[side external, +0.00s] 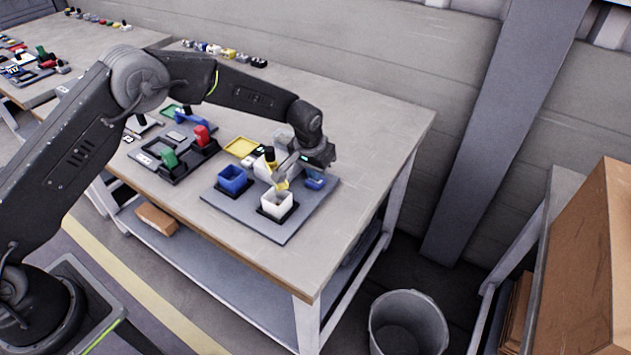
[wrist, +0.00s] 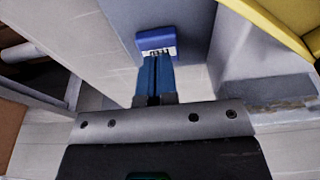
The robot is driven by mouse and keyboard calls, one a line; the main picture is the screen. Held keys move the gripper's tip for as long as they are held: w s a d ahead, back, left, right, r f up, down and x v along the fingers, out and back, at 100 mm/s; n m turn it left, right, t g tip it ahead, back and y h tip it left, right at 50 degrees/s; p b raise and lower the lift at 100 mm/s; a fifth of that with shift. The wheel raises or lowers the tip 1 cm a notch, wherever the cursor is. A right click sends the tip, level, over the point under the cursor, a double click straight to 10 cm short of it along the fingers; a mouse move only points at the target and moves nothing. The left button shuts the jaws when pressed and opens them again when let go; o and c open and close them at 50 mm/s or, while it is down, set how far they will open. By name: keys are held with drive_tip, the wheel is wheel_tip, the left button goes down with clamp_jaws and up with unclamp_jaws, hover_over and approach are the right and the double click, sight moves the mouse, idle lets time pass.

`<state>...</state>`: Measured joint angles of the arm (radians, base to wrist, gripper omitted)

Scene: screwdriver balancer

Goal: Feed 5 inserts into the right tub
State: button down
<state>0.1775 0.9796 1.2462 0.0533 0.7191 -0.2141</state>
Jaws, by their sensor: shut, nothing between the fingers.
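My gripper (side external: 315,171) points down at the right side of the grey board, and its blue fingers (wrist: 156,62) are shut with nothing between them. Their tips are at or just above a small blue block with a label (wrist: 156,42), also in the side view (side external: 316,183); I cannot tell whether they touch it. The white tub (side external: 276,206) is the right one, and the blue tub (side external: 233,180) stands to its left. A grey feeder with a yellow chute (side external: 282,185) stands above the white tub. I cannot make out inserts in either tub.
The grey board (side external: 285,232) lies on the table (side external: 375,150). A yellow tray (side external: 241,147) is behind the blue tub. A dark fixture with green and red parts (side external: 172,156) lies to the left. The table right of the board is clear. A grey bin (side external: 408,322) stands on the floor.

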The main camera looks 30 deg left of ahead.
drive_tip(key=shift+f, duration=0.55)
idle(0.5)
drive_tip(key=shift+r, duration=3.55)
wheel_tip(320, 180, up, 6)
drive_tip(key=shift+f, duration=0.15)
drive_tip(key=shift+f, duration=5.25)
